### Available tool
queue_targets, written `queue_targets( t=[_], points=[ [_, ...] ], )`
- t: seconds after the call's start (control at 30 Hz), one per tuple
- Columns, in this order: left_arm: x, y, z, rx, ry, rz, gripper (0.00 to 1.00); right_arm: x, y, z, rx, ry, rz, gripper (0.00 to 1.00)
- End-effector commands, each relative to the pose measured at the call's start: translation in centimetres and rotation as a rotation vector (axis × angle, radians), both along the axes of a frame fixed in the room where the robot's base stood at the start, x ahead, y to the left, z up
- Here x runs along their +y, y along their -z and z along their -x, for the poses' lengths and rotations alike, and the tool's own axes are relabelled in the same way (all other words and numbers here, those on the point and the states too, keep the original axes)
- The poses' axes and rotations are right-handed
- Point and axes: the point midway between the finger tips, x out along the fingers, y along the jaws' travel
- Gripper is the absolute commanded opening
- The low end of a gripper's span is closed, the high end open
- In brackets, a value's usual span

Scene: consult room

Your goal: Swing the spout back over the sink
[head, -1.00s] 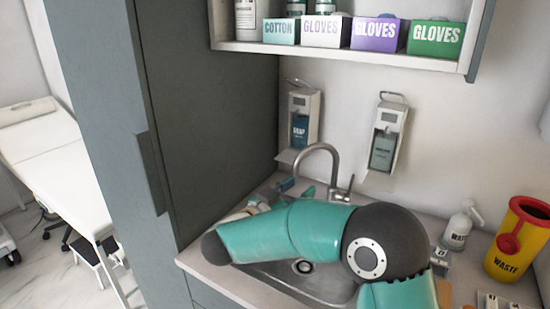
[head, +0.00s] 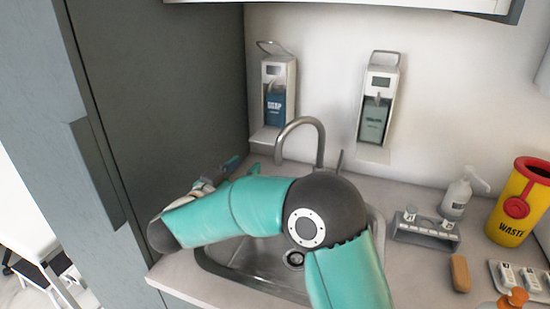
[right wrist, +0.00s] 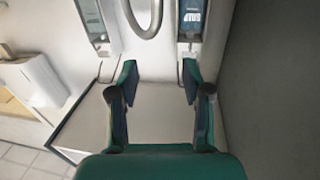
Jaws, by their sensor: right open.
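The metal gooseneck spout (head: 300,122) rises behind the sink (head: 228,268). Its arch reaches left along the wall, with its open end left of its base. A thin lever (head: 339,160) stands at the right. My right gripper (head: 238,168) is left of the spout's end, apart from it, and partly hidden behind my teal arm. In the right wrist view my right gripper (right wrist: 159,70) is open and empty, and the curved spout (right wrist: 145,18) lies beyond the fingertips. My left gripper is not seen.
A soap dispenser (head: 276,95) and another dispenser (head: 378,105) hang on the wall behind the spout. A tall grey cabinet (head: 165,90) closes the left side. At right stand a pump bottle (head: 455,198), a small rack (head: 425,230) and a yellow waste bin (head: 518,205).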

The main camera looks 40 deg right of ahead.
Motion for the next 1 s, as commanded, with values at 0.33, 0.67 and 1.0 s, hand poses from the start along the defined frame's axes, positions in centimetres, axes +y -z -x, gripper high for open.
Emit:
queue_targets(
  t=[0.33, 0.67, 1.0],
  points=[
    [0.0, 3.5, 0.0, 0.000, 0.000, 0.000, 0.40, -0.9, 3.6, 0.4, 0.000, 0.015, 0.000, 0.49],
    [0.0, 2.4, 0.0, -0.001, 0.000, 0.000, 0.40, -5.1, 3.3, -0.8, 0.001, 0.022, 0.000, 0.49],
    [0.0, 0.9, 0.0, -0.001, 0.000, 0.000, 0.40, -12.2, 3.3, -3.1, 0.001, 0.022, 0.000, 0.49]
  ],
)
